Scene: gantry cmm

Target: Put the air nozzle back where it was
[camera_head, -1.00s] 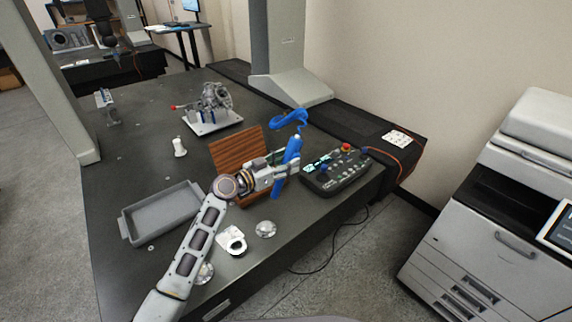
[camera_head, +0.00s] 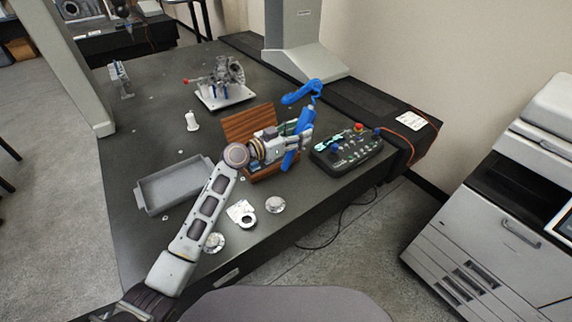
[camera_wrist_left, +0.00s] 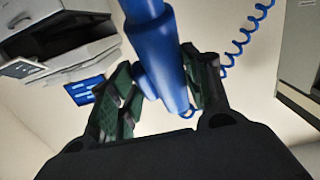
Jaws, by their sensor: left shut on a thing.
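The blue air nozzle (camera_head: 303,122) is held tilted in my left gripper (camera_head: 297,141), above the right side of the wooden case. In the left wrist view, the nozzle's blue body (camera_wrist_left: 158,50) runs between the green-padded fingers of the left gripper (camera_wrist_left: 160,85), which are shut on it. A blue coiled hose (camera_head: 301,94) shows above the nozzle in the head view, and its coil (camera_wrist_left: 243,40) is at the upper right of the wrist view. The nozzle's original resting place cannot be made out. My right gripper is not in view.
The open wooden case (camera_head: 246,122) stands behind my left wrist. A control panel (camera_head: 345,150) lies close right of the nozzle. A grey tray (camera_head: 140,197), a white bracket (camera_head: 241,212) and a metal part on a plate (camera_head: 222,98) are on the dark table. A grey column (camera_head: 294,35) rises behind.

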